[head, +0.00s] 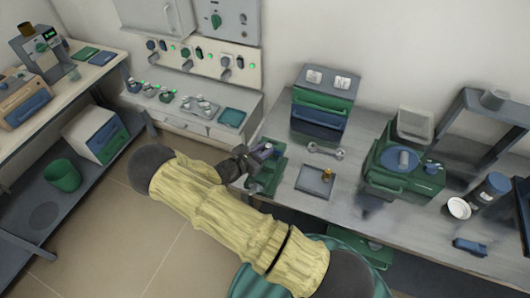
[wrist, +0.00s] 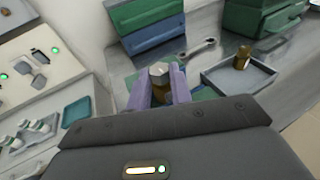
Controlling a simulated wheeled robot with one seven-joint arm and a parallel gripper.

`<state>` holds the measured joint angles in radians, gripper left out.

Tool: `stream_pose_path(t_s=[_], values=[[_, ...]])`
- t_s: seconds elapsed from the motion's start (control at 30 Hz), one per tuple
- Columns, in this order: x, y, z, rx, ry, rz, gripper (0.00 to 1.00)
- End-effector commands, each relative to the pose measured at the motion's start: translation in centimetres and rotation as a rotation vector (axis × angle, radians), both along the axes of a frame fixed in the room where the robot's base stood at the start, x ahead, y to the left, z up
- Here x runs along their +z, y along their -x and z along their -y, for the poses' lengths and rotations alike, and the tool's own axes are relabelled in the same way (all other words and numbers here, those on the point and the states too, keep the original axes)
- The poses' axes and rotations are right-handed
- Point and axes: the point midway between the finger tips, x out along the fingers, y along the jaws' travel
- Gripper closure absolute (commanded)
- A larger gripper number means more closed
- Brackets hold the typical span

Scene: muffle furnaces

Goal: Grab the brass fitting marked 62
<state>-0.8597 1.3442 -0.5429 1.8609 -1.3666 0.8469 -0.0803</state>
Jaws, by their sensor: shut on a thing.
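My gripper (wrist: 161,84) is shut on a brass fitting (wrist: 158,70) with a pale hexagonal top, held upright between its two lilac fingers. No number is legible on it. In the head view my gripper (head: 262,152) is over a green fixture (head: 266,178) at the bench's left end; the held fitting is not clear there. I cannot tell whether the fitting touches the fixture. A second brass piece (wrist: 243,57) stands in a shallow grey tray (wrist: 222,78) to the right; it also shows in the head view (head: 327,174).
A wrench (head: 326,151) lies behind the tray. A green-and-blue drawer unit (head: 321,118) stands behind it. A green machine (head: 405,170) is farther right, with a dark-blue jar (head: 490,190) beyond. A panel with switches (head: 200,60) is on the wall at left.

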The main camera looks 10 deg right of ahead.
Motion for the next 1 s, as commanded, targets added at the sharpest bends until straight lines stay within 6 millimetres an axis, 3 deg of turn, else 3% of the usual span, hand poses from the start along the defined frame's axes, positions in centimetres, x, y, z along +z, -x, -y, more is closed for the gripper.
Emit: stream_pose_path(t_s=[0.27,1.0], values=[[5.0,0.0,0.0,-0.001,-0.002,0.005,1.0],[22.2,0.0,0.0,-0.001,-0.005,0.006,1.0]])
